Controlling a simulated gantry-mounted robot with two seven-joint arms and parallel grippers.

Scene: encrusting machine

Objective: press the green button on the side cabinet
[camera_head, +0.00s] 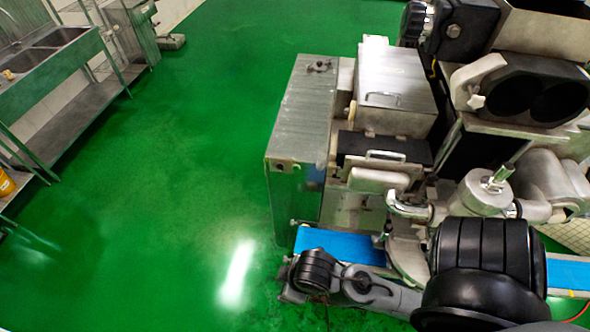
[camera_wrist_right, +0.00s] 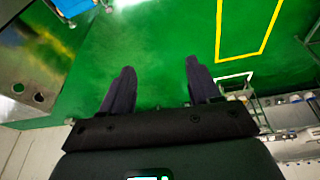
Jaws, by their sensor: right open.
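The side cabinet (camera_head: 301,110) is a tall metal box left of the machine in the head view. Small round fittings (camera_head: 284,167) show on its near face; their colours are too small to tell. In the right wrist view a metal panel (camera_wrist_right: 45,45) at the left edge bears two small round fittings (camera_wrist_right: 28,93); I cannot tell which is green. My right gripper (camera_wrist_right: 160,68) is open and empty, its two dark fingers apart over green floor, with the panel to their left and not touching. In the head view my right arm crosses the bottom right. My left gripper is not in view.
The encrusting machine (camera_head: 398,90) fills the right side, with a blue conveyor belt (camera_head: 340,246) below the cabinet near my right arm. A sink bench (camera_head: 50,60) stands at far left. The green floor (camera_head: 170,170) between is clear.

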